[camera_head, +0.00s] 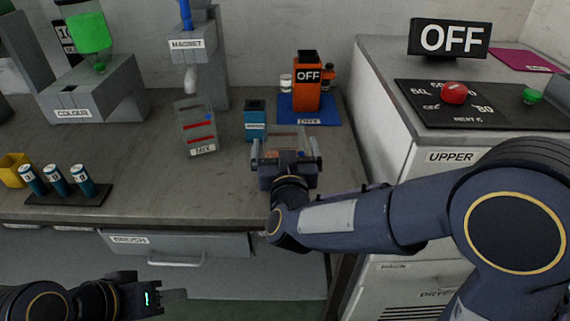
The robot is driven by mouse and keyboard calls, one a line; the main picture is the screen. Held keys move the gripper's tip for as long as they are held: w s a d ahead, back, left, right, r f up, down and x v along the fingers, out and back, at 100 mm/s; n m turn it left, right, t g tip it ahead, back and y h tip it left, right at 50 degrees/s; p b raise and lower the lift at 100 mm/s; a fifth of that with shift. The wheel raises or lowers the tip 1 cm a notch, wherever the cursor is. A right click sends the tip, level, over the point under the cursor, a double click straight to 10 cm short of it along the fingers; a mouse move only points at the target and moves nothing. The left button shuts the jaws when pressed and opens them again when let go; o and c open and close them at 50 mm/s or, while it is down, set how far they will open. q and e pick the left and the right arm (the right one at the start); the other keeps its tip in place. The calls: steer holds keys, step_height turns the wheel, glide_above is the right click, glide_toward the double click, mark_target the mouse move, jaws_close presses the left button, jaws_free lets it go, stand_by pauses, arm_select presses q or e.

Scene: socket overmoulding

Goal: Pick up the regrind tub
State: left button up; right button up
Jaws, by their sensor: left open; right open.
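A small upright blue tub (256,118) with a dark open top stands on the bench, left of the blue mat. Its front label is too small to read surely, so I cannot confirm that it is the regrind tub. My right gripper (286,152) is open over the bench, just right of and nearer than this tub. A pale grey and reddish item (286,136) shows just beyond the gripper, partly hidden by it; I cannot tell whether they touch. My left gripper (165,297) is open and low in front of the bench, below the drawer.
An orange container marked OFF (307,92) stands on the blue mat (322,112). A grey tray with red bars (196,128) lies left of the tub, below the magnet unit (196,60). Blue cylinders (57,180) stand at left. The white cabinet (385,100) bounds the right.

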steer(key=shift+w+a, duration=0.1)
steer(key=shift+w, duration=1.05)
steer(key=c, duration=1.5)
